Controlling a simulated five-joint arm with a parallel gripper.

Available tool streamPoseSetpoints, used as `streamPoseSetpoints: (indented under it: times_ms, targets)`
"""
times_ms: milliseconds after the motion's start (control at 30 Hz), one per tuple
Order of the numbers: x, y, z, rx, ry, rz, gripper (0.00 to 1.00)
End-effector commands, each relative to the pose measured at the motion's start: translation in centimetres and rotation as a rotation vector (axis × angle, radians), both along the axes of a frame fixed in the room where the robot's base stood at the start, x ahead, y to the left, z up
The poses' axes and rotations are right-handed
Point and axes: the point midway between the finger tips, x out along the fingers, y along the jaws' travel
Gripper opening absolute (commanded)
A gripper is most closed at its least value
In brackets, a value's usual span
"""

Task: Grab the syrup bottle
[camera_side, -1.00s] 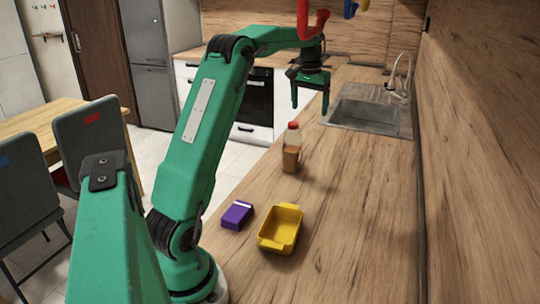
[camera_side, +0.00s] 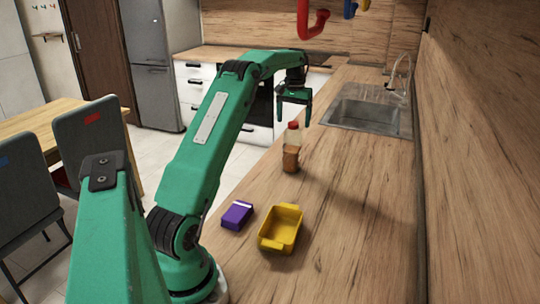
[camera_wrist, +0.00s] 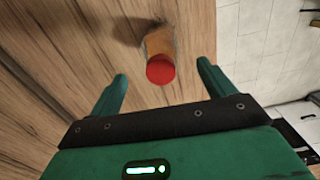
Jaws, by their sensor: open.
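The syrup bottle (camera_side: 291,150) stands upright on the wooden counter in the side view. It is clear with a red cap and brown syrup in its lower part. In the wrist view its red cap (camera_wrist: 160,69) shows from above, ahead of and between my fingertips, with part of the body behind it. My gripper (camera_side: 293,122) is open and empty, fingers pointing down, just above and around the level of the cap. In the wrist view my gripper (camera_wrist: 162,75) shows both green fingers apart. I cannot tell the exact depth between fingers and bottle.
A yellow tub (camera_side: 268,245) and a purple box (camera_side: 237,215) sit on the counter nearer my base. A sink (camera_side: 366,115) is set in at the back right. The counter (camera_side: 350,240) is clear right of the bottle. Its left edge drops to the floor.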

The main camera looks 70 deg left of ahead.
Motion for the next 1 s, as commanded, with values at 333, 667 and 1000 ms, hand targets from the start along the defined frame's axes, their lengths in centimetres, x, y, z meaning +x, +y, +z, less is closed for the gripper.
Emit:
streamPoseSetpoints:
  times_ms: [333,667,1000]
  targets:
    - [0.0,0.0,-0.9,0.000,0.000,0.000,0.82]
    - [0.0,0.1,-4.2,-0.001,0.001,0.000,0.82]
    - [0.0,0.1,-5.9,0.000,0.000,0.000,0.82]
